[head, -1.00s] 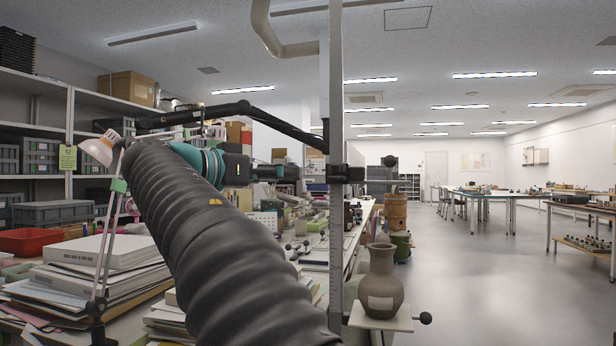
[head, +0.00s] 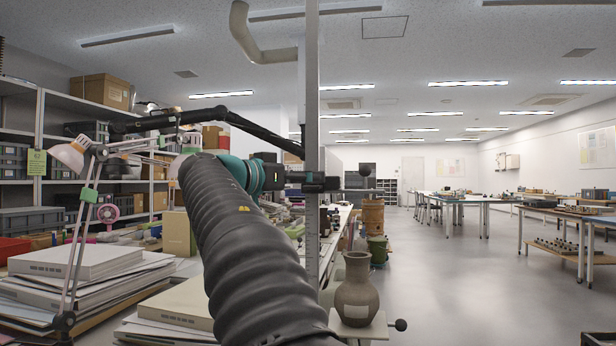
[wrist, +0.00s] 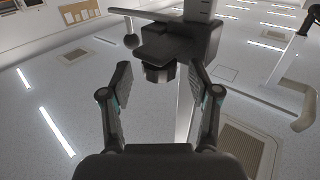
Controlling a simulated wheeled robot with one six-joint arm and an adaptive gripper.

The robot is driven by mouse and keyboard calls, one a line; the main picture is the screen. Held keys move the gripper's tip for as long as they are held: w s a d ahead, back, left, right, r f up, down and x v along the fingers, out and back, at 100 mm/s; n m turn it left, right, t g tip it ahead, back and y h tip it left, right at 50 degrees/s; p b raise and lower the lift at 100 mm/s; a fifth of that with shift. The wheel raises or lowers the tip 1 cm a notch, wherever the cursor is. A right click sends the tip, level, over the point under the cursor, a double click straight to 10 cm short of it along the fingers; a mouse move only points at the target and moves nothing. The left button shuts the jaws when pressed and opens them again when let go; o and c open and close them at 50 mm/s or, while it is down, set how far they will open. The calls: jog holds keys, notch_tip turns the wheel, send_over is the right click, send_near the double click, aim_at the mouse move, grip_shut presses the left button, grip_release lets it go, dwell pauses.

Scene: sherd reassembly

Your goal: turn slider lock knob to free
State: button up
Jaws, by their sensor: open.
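The slider (head: 318,184) is a dark block on the upright metal post (head: 312,110), with a thin arm ending in a black ball. In the wrist view the dark slider block (wrist: 172,42) fills the top middle. A short round dark knob (wrist: 158,74) faces me below it, seemingly the lock knob; its turn position cannot be read. My gripper (wrist: 161,70) is open and empty, one finger on each side of the knob, with gaps showing on both sides. In the head view my gripper (head: 285,178) is just left of the slider, partly hidden behind my arm.
A clay vase (head: 357,290) stands on a small plate by the post's lower part. A lamp (head: 75,157), stacked books (head: 80,262) and a cluttered bench lie to the left.

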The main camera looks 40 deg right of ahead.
jog(key=shift+d, duration=0.55)
jog(key=c, duration=1.2)
jog(key=shift+o, duration=0.2)
